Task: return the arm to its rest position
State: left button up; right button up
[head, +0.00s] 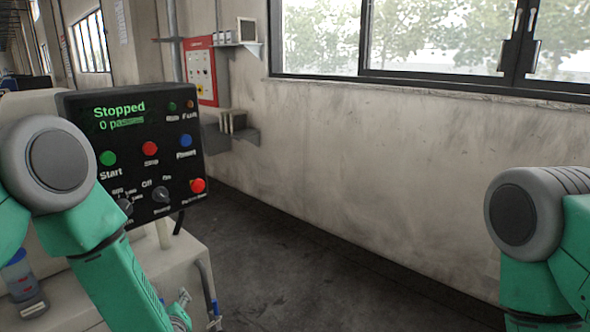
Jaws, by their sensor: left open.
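My left arm (110,270) comes in from the left and reaches down in front of the control panel (130,140). My left gripper (184,304) is only partly in view at the bottom edge, open, low beside the pale machine body (185,255). I see nothing held in it. My right arm (540,250) is at the right edge, bent downward. Its gripper is below the picture.
The black panel reads "Stopped" and has green, red and blue buttons, knobs and a red knob-like button (198,185) at lower right. A red wall box (201,70) and small shelves (230,130) are behind. Dark floor (300,270) between my arms is clear.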

pick_arm(q)
jog(key=s+d+f+m+g+h+b, duration=0.1)
jog(key=s+f+m+g+h, duration=0.1)
jog(key=s+f, duration=0.3)
jog(key=s+d+f+m+g+h, duration=0.1)
jog(key=s+f+m+h, duration=0.15)
jog(key=s+f, duration=0.3)
jog(key=s+f+m+g+h+b, duration=0.1)
jog(key=s+f+m+g, duration=0.2)
jog(key=s, duration=0.9)
jog(key=s+a+f+m+g+b, duration=0.1)
jog(key=s+f+m+g, duration=0.2)
jog(key=s, duration=1)
notch_tip(320, 180, down, 2)
jog(key=g, duration=0.2)
jog(key=shift+s+g+h+b, duration=0.15)
jog(key=shift+g+h+b, duration=0.15)
jog(key=shift+h+b, duration=0.1)
